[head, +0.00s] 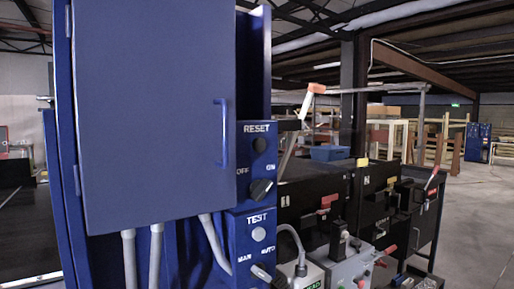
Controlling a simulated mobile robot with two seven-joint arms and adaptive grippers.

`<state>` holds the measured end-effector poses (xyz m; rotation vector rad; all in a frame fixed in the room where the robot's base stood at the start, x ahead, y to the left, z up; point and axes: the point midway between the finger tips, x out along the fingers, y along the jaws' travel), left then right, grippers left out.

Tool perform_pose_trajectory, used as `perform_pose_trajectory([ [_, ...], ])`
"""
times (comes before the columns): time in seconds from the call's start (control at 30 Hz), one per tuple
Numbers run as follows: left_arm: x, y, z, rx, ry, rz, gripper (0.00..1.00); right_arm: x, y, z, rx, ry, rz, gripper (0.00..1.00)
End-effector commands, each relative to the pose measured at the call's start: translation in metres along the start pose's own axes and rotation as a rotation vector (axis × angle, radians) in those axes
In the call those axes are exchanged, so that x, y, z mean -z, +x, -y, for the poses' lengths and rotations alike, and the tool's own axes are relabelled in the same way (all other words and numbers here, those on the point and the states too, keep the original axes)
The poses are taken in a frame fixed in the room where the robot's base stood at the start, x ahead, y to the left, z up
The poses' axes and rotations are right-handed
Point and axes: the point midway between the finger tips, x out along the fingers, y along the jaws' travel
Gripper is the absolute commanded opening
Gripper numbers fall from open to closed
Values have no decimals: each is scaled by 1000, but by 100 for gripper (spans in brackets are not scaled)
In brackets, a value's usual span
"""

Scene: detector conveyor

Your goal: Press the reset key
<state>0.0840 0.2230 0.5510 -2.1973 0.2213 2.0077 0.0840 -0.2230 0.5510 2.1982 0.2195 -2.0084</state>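The reset key (260,145) is a small round black button under the white word RESET. It sits on the upper part of a narrow blue control panel (244,171), on the right side of a tall blue cabinet (150,110). Nothing covers it or touches it. Below it is a black rotary switch (261,189) marked OFF and ON. Neither of my grippers shows in the head view.
A pale TEST button (258,234) and a MAN/AUTO switch (262,273) sit lower on the panel. The closed cabinet door has a blue handle (224,133). Grey conduits (156,255) run below it. A grey control box (350,268) and black machinery stand right; floor (480,225) is clear far right.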

Motion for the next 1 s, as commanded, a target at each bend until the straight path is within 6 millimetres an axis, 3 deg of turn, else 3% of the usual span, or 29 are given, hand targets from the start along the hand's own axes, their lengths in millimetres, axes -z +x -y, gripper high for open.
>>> perform_pose_trajectory([
  [0.3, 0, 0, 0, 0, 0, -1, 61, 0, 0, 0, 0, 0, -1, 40],
  [0.33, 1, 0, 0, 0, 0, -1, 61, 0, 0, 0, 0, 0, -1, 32],
  [0.4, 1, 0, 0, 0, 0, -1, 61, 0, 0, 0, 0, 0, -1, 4],
  [0.43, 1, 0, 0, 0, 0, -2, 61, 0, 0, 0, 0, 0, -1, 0],
  [1.0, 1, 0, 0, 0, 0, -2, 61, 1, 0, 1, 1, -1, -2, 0],
])
